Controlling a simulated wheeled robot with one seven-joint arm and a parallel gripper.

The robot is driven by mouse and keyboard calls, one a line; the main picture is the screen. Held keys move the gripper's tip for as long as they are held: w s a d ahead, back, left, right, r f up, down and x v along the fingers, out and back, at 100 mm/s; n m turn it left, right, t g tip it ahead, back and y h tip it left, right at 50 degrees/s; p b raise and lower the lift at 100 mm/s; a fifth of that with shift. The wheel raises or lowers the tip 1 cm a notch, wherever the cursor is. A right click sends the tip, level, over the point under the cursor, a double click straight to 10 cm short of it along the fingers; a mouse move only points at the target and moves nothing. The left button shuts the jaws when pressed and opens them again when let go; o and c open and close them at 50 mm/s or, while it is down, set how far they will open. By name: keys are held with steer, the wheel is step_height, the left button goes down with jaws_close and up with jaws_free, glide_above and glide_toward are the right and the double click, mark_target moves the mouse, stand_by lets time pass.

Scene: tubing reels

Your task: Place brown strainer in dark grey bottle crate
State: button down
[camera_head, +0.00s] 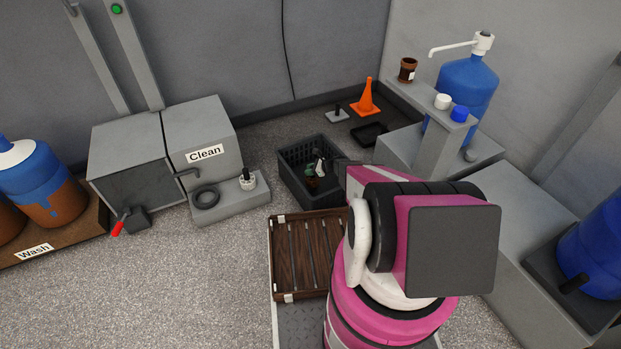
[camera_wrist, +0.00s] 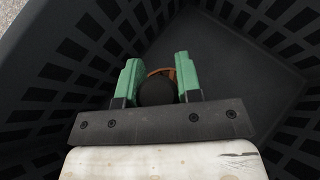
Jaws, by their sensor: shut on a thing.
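The dark grey bottle crate (camera_head: 291,172) stands on the floor near the back wall, and its slatted walls (camera_wrist: 70,50) surround my gripper in the wrist view. My gripper (camera_wrist: 158,78) reaches down inside the crate. Its green fingers are shut on the black round knob of the brown strainer (camera_wrist: 160,71). Only a brown-orange arc of the strainer shows behind the knob. In the head view a small brown part of the strainer (camera_head: 313,185) shows below my gripper (camera_head: 311,172), low in the crate. Whether it touches the crate floor I cannot tell.
A brown slatted rack (camera_head: 300,255) lies in front of the crate. A grey ledge (camera_head: 225,203) left of it holds a black ring and a white knobbed piece. An orange cone (camera_head: 367,98) and a black tray (camera_head: 369,133) are behind right. Floor at left is clear.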

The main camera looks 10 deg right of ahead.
steer(key=shift+f, duration=2.3)
steer(key=shift+f, duration=0.1)
steer(key=c, duration=0.8)
jaws_free()
